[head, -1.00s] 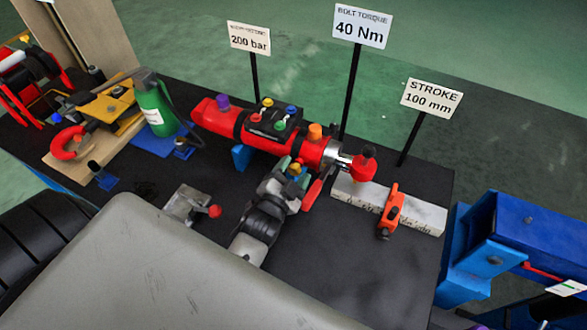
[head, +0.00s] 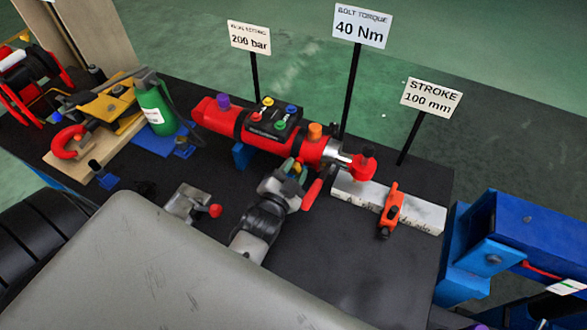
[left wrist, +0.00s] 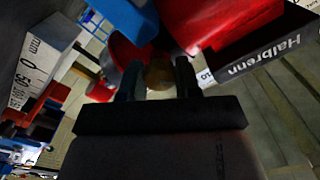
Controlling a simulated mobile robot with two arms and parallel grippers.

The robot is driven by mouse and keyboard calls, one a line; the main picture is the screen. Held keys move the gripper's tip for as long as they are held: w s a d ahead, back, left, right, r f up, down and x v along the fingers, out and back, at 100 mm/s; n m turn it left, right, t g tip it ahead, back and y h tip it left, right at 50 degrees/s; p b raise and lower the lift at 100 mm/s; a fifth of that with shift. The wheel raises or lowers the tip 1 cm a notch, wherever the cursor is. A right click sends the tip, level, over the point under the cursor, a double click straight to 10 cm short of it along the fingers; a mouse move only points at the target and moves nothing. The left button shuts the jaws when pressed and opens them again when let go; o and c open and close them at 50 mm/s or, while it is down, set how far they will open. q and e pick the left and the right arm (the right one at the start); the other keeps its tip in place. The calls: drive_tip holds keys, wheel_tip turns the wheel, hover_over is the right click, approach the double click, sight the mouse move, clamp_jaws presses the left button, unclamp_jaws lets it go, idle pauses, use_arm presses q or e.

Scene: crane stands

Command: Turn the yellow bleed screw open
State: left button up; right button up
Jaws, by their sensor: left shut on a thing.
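The yellow bleed screw (left wrist: 158,76) shows as a dull, brownish-yellow round head between the fingers in the left wrist view. It sits at the near side of the red cylinder (head: 220,117), and in the head view my fingers mostly hide it. My left gripper (head: 293,168) reaches up to the cylinder's near side, below the orange cap (head: 315,131). In the left wrist view my left gripper (left wrist: 159,78) has its two dark fingers on either side of the screw head and is shut on it. How far the screw is turned cannot be told.
A red lever (head: 318,188) lies just right of my gripper. The valve block (head: 272,122) with coloured knobs tops the cylinder. A white ruler block (head: 425,214) with an orange clamp (head: 391,210) lies right. A small red-knobbed device (head: 187,204) stands left. The front right tabletop is clear.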

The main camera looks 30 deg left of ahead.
use_arm(q)
drive_tip(key=n+p, duration=0.2)
drive_tip(key=n, duration=0.3)
drive_tip(key=shift+n, duration=0.4)
drive_tip(key=n+p, duration=0.1)
drive_tip(key=n, duration=0.2)
drive_tip(key=shift+n, duration=1.7)
drive_tip(key=o, duration=0.9)
drive_tip(key=shift+o, duration=0.2)
